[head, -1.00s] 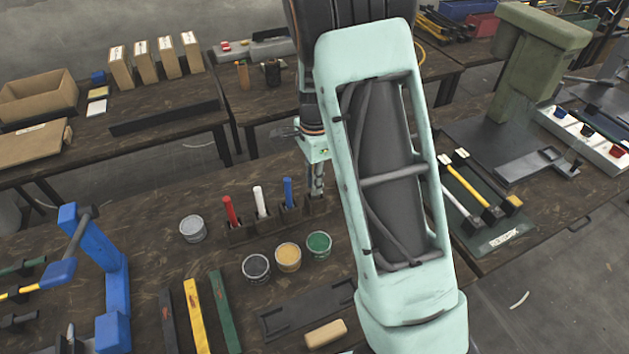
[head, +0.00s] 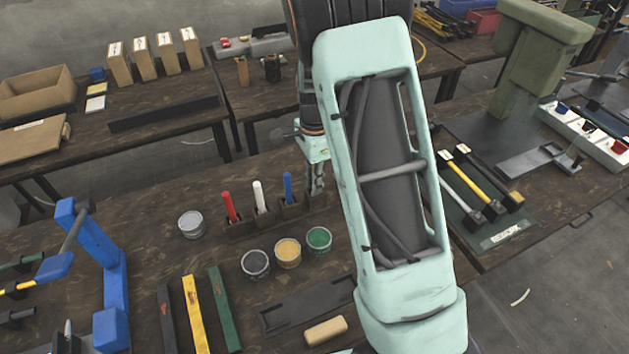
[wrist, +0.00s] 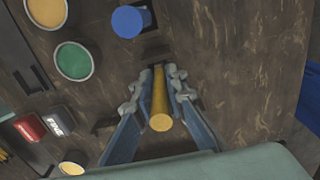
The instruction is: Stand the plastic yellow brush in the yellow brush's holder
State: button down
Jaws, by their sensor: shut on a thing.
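My gripper (wrist: 160,98) is shut on the plastic yellow brush (wrist: 160,105). In the wrist view its yellow handle runs between the two fingers, with its round end toward the camera. In the head view my gripper (head: 316,182) hangs over the right end of a dark rack (head: 240,228), just right of the blue brush. The yellow brush's holder looks to be this end of the rack. It is largely hidden by the gripper, and whether the brush's lower end is inside it I cannot tell.
Red (head: 229,206), white (head: 258,197) and blue (head: 288,187) brushes stand in the rack. Grey, dark, yellow (head: 288,253) and green (head: 319,240) cans stand nearby. Table right of the gripper is clear.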

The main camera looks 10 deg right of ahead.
jog(key=c, duration=1.8)
grip_release()
jog(key=shift+c, duration=0.2)
jog(key=shift+r, duration=0.1)
